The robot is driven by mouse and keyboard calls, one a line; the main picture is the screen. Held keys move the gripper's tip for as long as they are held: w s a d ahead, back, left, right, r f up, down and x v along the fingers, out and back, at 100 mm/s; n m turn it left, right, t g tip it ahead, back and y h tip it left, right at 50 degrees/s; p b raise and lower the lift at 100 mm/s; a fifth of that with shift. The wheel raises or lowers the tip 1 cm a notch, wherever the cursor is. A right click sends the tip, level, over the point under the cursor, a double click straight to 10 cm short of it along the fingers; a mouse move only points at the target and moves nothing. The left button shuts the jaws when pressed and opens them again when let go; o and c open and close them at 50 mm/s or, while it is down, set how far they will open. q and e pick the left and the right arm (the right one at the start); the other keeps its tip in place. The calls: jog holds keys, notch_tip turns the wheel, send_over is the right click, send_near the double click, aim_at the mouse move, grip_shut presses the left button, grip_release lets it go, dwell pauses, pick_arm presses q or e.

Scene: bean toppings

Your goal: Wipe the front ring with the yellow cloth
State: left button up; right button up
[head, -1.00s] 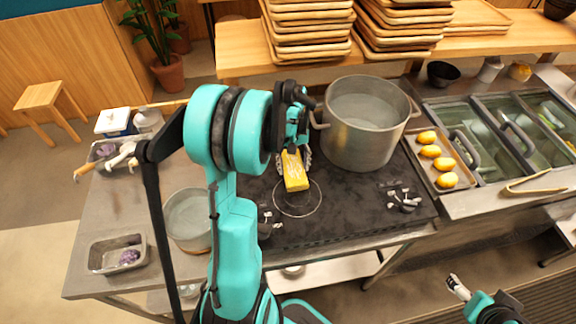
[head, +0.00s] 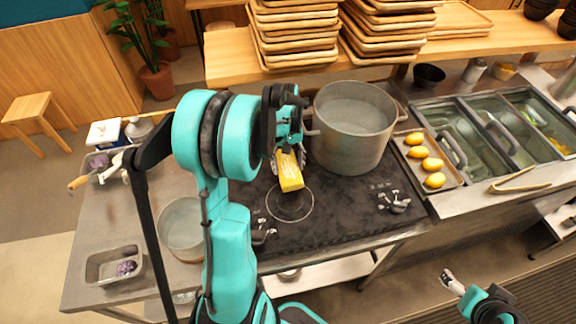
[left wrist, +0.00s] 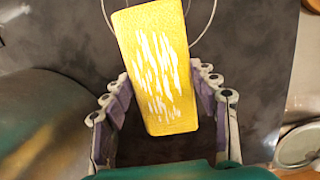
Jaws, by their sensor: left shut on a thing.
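The yellow cloth (head: 290,177) is a folded yellow block with white streaks; it fills the middle of the left wrist view (left wrist: 155,65). My left gripper (head: 288,158) is shut on it, with a finger on each side in the left wrist view (left wrist: 165,105). The front ring (head: 290,203) is a thin pale circle on the dark stove top. The cloth's front end overlaps the ring's far edge in the head view; I cannot tell if it touches the surface. My right gripper (head: 449,281) is at the lower right, away from the stove; its opening is too small to judge.
A large steel pot (head: 352,128) stands just right of my left gripper. A pan (head: 182,228) sits left of the stove, partly behind my arm. A tray with several lemons (head: 455,178) is at the right.

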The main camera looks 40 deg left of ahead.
pick_arm(q)
jog(key=shift+r+p, duration=1.55)
jog(key=shift+r, duration=1)
jog(key=shift+f, duration=0.15)
